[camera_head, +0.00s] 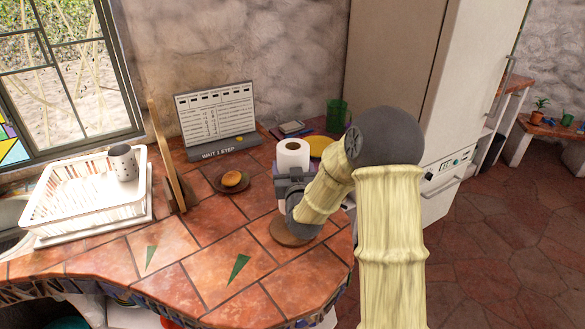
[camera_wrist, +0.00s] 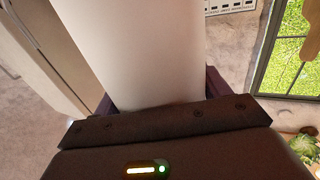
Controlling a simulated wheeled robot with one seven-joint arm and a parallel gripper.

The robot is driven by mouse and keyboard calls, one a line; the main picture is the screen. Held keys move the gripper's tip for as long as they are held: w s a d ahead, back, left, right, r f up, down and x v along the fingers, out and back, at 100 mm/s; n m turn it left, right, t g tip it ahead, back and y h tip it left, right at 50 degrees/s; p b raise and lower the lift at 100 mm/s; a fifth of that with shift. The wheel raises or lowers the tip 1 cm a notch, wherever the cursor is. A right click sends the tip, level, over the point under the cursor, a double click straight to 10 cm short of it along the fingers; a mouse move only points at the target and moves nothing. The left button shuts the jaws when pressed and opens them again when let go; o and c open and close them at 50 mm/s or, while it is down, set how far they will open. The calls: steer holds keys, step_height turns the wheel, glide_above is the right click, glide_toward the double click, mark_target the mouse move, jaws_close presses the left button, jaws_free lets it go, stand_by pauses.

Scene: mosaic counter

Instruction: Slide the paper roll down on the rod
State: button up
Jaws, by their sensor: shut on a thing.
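The white paper roll (camera_head: 293,155) stands upright above a round wooden base (camera_head: 290,230) on the counter in the head view. My gripper (camera_head: 287,180) is shut around the roll below its top end. The roll also fills the middle of the wrist view (camera_wrist: 140,50), between my fingers (camera_wrist: 158,103). The rod is not visible; my gripper and arm hide much of the space between roll and base. I cannot tell how far the roll is from the base.
A small plate (camera_head: 231,188) with a bun (camera_head: 231,179), a sign board (camera_head: 216,115), a wooden board (camera_head: 167,155) and a white dish rack (camera_head: 85,205) stand to the left. A green cup (camera_head: 337,114) and a yellow plate (camera_head: 320,146) are behind.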

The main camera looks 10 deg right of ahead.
steer(key=shift+f+b, duration=0.75)
steer(key=shift+b, duration=0.05)
steer(key=o, duration=1.1)
steer(key=s+b, duration=0.2)
steer(key=s, duration=0.2)
steer(key=s+b, duration=0.3)
steer(key=s, duration=0.1)
steer(key=s+a+b, duration=0.1)
steer(key=s+b, duration=0.1)
steer(key=s, duration=0.2)
steer(key=shift+f+b, duration=0.2)
steer(key=shift+b, duration=0.1)
steer(key=b, duration=0.2)
steer(key=shift+s+b, duration=0.25)
steer(key=shift+b, duration=0.1)
